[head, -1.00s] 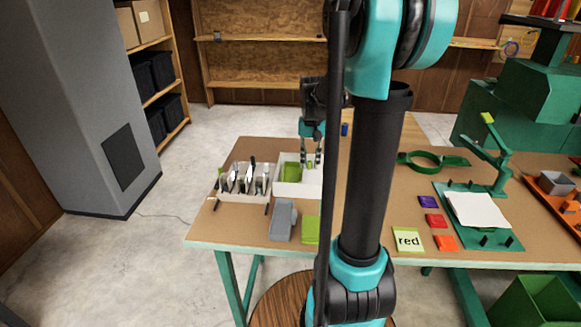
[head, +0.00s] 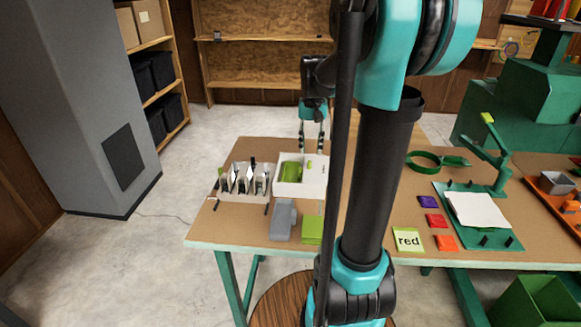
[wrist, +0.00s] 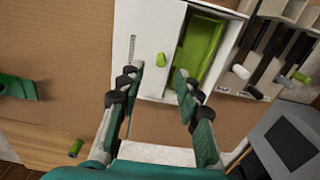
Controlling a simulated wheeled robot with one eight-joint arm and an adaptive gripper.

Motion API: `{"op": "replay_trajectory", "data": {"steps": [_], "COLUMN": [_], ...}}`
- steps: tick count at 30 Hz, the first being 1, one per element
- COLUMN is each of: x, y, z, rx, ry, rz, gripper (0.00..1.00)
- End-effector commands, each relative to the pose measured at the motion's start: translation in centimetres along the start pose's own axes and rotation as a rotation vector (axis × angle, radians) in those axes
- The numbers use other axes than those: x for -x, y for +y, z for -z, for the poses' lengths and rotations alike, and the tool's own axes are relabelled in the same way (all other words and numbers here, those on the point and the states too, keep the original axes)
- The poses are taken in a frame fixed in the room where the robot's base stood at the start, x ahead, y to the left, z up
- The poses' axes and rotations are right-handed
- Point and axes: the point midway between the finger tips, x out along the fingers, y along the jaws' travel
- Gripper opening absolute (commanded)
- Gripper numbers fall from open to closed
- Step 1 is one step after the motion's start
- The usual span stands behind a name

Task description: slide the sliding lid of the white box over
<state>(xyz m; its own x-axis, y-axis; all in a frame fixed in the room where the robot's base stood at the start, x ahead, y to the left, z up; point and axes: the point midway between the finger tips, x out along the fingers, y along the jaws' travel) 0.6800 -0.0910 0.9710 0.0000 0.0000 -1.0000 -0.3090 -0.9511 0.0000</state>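The white box (head: 299,190) stands on the workbench in the head view. Its white sliding lid (wrist: 158,25) covers one side and carries a small green knob (wrist: 161,60). The other side is open and shows a green inside (wrist: 204,48); the opening also shows in the head view (head: 289,173). My gripper (wrist: 159,76) is open and empty in the wrist view, with its fingers apart on either side of the knob's line and not visibly touching it. In the head view my gripper (head: 311,149) hangs at the box's far edge.
A white tray of dark-handled tools (head: 245,182) stands left of the box. A grey block (head: 283,220) and a green square (head: 312,229) lie in front. A small green cylinder (wrist: 76,148) shows in the wrist view. A green ring (head: 424,160) lies to the right.

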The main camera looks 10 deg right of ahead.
Motion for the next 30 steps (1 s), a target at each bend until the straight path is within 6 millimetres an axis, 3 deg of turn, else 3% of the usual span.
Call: {"op": "replay_trajectory", "data": {"steps": [10, 21, 30], "x": [0.3, 3.7, 4.1], "y": [0.0, 0.0, 0.0], "z": [0.0, 0.0, 0.0], "rx": [0.000, 0.000, 0.000], "ry": [0.000, 0.000, 0.000], "rz": [0.000, 0.000, 0.000], "gripper": [0.34, 0.34, 0.34]}}
